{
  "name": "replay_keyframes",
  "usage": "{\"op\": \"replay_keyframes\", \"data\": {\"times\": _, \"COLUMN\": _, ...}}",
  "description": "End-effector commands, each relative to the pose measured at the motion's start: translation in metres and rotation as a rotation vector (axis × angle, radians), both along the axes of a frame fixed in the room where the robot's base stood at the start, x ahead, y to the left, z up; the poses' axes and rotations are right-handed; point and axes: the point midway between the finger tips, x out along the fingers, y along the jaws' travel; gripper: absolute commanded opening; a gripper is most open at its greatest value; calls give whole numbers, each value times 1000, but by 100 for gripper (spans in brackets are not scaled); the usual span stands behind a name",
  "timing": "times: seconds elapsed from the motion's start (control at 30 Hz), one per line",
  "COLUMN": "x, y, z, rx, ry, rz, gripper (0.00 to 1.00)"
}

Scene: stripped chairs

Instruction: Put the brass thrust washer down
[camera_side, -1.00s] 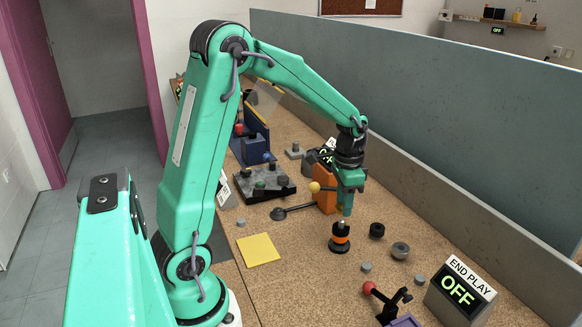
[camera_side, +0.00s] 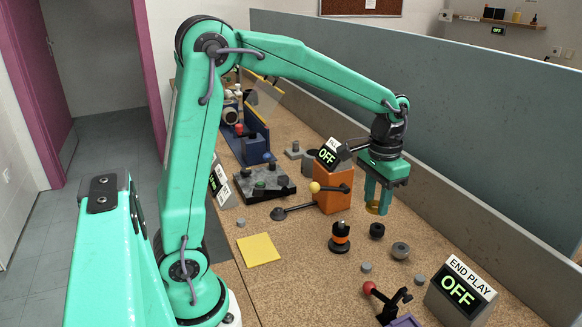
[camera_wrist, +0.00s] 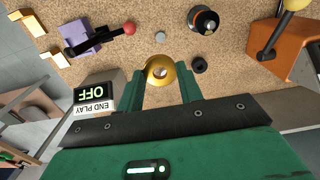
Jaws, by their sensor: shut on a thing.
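The brass thrust washer (camera_wrist: 150,63) is a gold ring held between the fingertips of my gripper (camera_wrist: 162,78) in the wrist view. My gripper is shut on it. In the side view my gripper (camera_side: 377,203) points down above the bench's right part, and the washer shows as a small gold patch (camera_side: 374,208) at the fingertips. The washer is in the air, clear of the bench. A grey round part with a hole (camera_side: 400,250) lies on the bench in front of it. Through the ring's hole a pale spot shows; I cannot tell what it is.
A black and orange post (camera_side: 340,237) and a dark ring (camera_side: 377,230) stand nearby. An orange box with a lever (camera_side: 335,195) is to the left. The END PLAY display (camera_side: 460,290) reads OFF, near a red-knobbed clamp (camera_side: 385,300). A yellow pad (camera_side: 258,249) lies left.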

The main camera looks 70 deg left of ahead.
Motion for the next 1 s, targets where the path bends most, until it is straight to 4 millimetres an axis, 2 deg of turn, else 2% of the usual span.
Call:
{"op": "replay_keyframes", "data": {"times": 0.27, "x": -5, "y": 15, "z": -3, "rx": 0, "ry": 0, "rz": 64, "gripper": 0}}
{"op": "replay_keyframes", "data": {"times": 0.47, "x": -19, "y": 47, "z": -11, "rx": 0, "ry": 0, "rz": 222, "gripper": 0}}
{"op": "replay_keyframes", "data": {"times": 0.77, "x": -61, "y": 111, "z": -28, "rx": 0, "ry": 0, "rz": 577, "gripper": 0}}
{"op": "replay_keyframes", "data": {"times": 1.0, "x": -103, "y": 152, "z": -42, "rx": 0, "ry": 0, "rz": 872, "gripper": 0}}
